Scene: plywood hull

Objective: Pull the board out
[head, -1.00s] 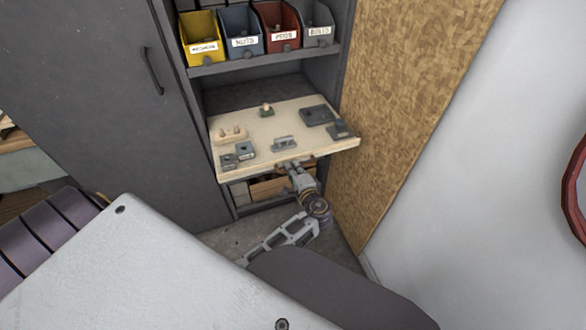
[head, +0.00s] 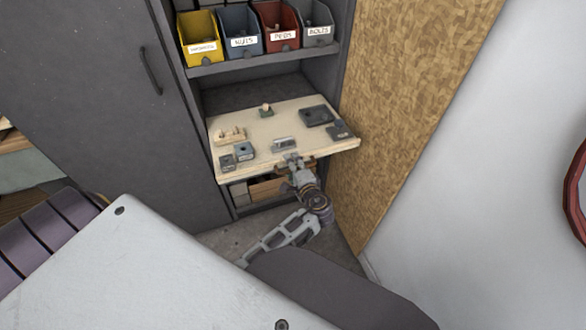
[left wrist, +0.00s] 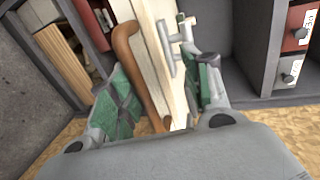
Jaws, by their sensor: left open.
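The pale wooden board (head: 262,134) juts out of the cabinet's middle bay as a shelf with several small fittings on top. In the left wrist view the board (left wrist: 155,50) shows nearly edge-on, with a brown handle bar (left wrist: 138,72) along its front. My left gripper (head: 290,167) is at the board's front edge, right of its middle. In the left wrist view its green-padded fingers (left wrist: 160,98) are spread apart, with the handle and board edge between them. I cannot tell whether a finger touches them. My right gripper is not in view.
Yellow, blue, red and grey bins (head: 243,30) stand on the shelf above. A wooden box (head: 267,188) lies in the bay below. A closed dark door (head: 110,100) is at left, and a cork-textured panel (head: 410,90) stands close at right.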

